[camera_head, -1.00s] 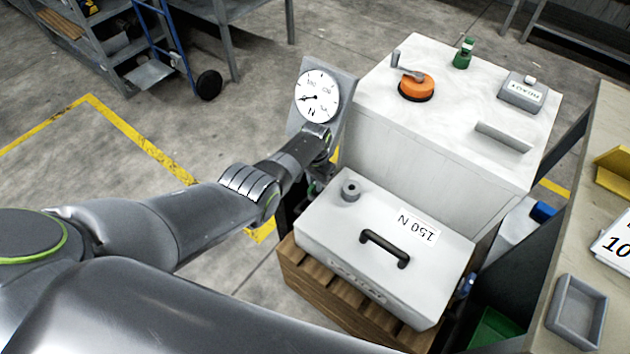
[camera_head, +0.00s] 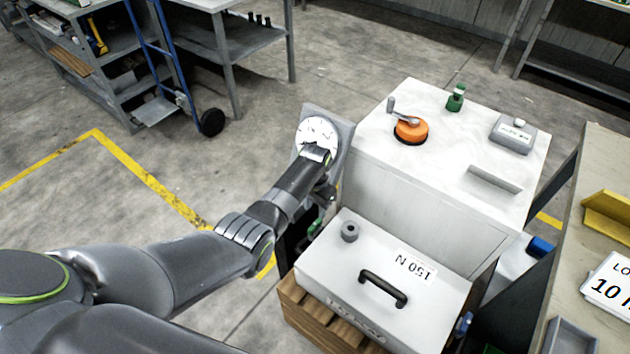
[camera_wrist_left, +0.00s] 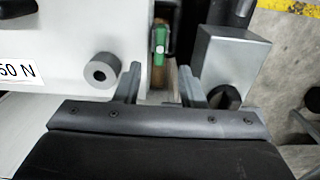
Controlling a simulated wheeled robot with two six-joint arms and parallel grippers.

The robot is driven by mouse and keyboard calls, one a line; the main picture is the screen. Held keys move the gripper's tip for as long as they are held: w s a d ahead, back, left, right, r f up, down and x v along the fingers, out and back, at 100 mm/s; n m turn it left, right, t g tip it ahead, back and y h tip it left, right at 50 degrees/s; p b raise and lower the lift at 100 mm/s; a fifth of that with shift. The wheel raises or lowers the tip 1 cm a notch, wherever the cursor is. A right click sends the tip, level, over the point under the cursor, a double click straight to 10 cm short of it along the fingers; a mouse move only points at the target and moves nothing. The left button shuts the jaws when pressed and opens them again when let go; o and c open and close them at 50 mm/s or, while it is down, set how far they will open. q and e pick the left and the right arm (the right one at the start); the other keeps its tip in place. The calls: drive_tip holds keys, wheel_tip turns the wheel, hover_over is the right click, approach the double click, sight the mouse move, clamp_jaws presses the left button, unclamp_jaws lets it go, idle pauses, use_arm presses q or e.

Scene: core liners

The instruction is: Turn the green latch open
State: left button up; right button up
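A green latch (camera_wrist_left: 160,40) stands upright in the left wrist view, in a narrow gap between a white box and a grey block. A small green part beside the white box (camera_head: 316,227) in the head view looks like the same latch. My left gripper (camera_wrist_left: 160,78) is open, its two dark fingers apart and pointing toward the latch, with nothing held between them. In the head view my left gripper (camera_head: 325,195) is partly hidden by the wrist, above the gap left of the box. My right gripper is in neither view.
The white box (camera_head: 330,262), with a grey knob (camera_head: 349,231) and black handle (camera_head: 383,287), rests on a wooden pallet (camera_head: 318,318). A taller white cabinet (camera_head: 405,205) carries an orange crank (camera_head: 410,130) and green fitting (camera_head: 456,98). A round dial (camera_head: 316,130) stands behind my wrist.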

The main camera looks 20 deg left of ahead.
use_arm(q)
wheel_tip(320, 180, up, 9)
drive_tip(key=p, duration=0.1)
idle(0.7)
